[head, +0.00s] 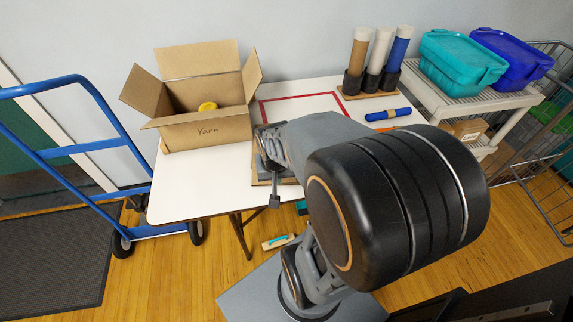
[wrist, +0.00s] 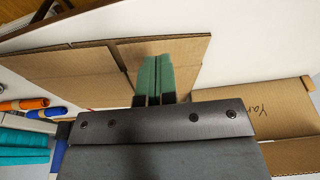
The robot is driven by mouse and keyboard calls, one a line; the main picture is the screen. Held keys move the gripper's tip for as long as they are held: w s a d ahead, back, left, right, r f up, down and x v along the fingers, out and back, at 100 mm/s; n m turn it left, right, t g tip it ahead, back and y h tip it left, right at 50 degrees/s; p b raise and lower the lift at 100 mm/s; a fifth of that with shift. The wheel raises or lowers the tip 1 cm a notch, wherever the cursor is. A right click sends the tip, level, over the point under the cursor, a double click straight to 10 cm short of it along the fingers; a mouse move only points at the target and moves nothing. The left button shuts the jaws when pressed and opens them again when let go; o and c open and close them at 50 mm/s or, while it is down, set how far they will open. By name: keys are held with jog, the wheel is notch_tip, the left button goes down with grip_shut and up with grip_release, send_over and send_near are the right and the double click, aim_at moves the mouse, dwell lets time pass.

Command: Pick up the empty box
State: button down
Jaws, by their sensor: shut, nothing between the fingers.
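My gripper (wrist: 157,80) shows green, closed fingers in the wrist view, with nothing between them. They are over brown cardboard panels (wrist: 75,72), which have a seam and lie near the table's front edge. I cannot tell whether the fingertips touch the cardboard or whether these panels are an open box's flaps. In the head view my arm hides most of this cardboard; only a brown edge (head: 262,182) shows. An open cardboard box marked "Yarn" (head: 205,132) stands on the left of the table with a yellow ball (head: 208,106) in it. Its side also shows in the wrist view (wrist: 240,112).
The white table (head: 185,187) has a red-outlined rectangle (head: 300,96) at the back. Upright rolls (head: 381,50) and a lying blue roll (head: 388,114) are to the right. Teal (head: 460,62) and blue (head: 515,58) tubs sit on a shelf. A blue hand truck (head: 85,148) stands left.

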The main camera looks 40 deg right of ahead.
jog(key=shift+m, duration=0.8)
jog(key=d+f, duration=0.2)
jog(key=f, duration=0.1)
jog(key=d+f+b, duration=0.1)
jog(key=f, duration=0.1)
jog(key=shift+d, duration=0.3)
jog(key=w+d, duration=0.2)
jog(key=w, duration=0.1)
jog(key=w+d, duration=0.4)
jog(key=w, duration=0.1)
jog(key=shift+w+d, duration=0.15)
jog(key=shift+w, duration=0.15)
jog(key=shift+f, duration=0.65)
jog(key=shift+f+b, duration=0.15)
jog(key=shift+b, duration=0.2)
jog(key=shift+s+f+g, duration=0.1)
jog(key=shift+s+g, duration=0.05)
jog(key=shift+g, duration=0.15)
